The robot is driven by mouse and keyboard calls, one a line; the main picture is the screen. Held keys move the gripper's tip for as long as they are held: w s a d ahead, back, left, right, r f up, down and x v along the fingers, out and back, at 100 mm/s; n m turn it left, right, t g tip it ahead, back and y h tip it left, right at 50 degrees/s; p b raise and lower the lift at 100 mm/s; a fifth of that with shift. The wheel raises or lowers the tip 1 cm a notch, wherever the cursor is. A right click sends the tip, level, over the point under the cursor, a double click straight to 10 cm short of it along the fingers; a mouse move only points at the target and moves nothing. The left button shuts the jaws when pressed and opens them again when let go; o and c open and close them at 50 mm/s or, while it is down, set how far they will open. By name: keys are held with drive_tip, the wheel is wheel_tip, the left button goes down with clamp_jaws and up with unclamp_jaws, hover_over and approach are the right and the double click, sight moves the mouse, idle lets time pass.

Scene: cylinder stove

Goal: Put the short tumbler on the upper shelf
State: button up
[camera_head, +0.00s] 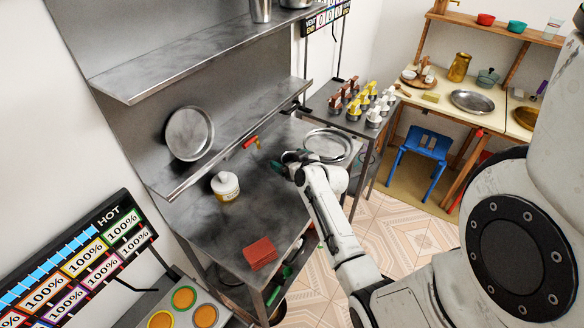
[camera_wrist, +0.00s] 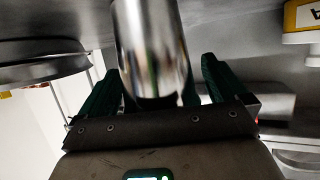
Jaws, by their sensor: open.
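A shiny metal cylinder (camera_wrist: 150,45), which looks like the short tumbler, stands between the green fingers of my gripper (camera_wrist: 163,88) in the wrist view. The fingers are open, one on either side of it; I cannot tell whether they touch it. In the head view my gripper (camera_head: 292,160) is low over the steel counter (camera_head: 205,210), and I cannot make out the cylinder there. The upper shelf (camera_head: 170,62) is a steel ledge high on the left, with a metal cup (camera_head: 261,10) and part of another metal vessel (camera_head: 296,2) at its far end.
A lower shelf (camera_head: 225,150) with a leaning round plate (camera_head: 189,133) overhangs the counter. A white-topped jar (camera_head: 225,186) and red block (camera_head: 260,253) are left of my gripper; a round tray (camera_head: 328,145) lies close behind. Bottles (camera_head: 374,117) stand beyond.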

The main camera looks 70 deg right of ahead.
drive_tip(key=shift+w+d, duration=0.1)
drive_tip(key=shift+c, duration=0.4)
drive_tip(key=c, duration=1)
drive_tip(key=shift+c, duration=0.2)
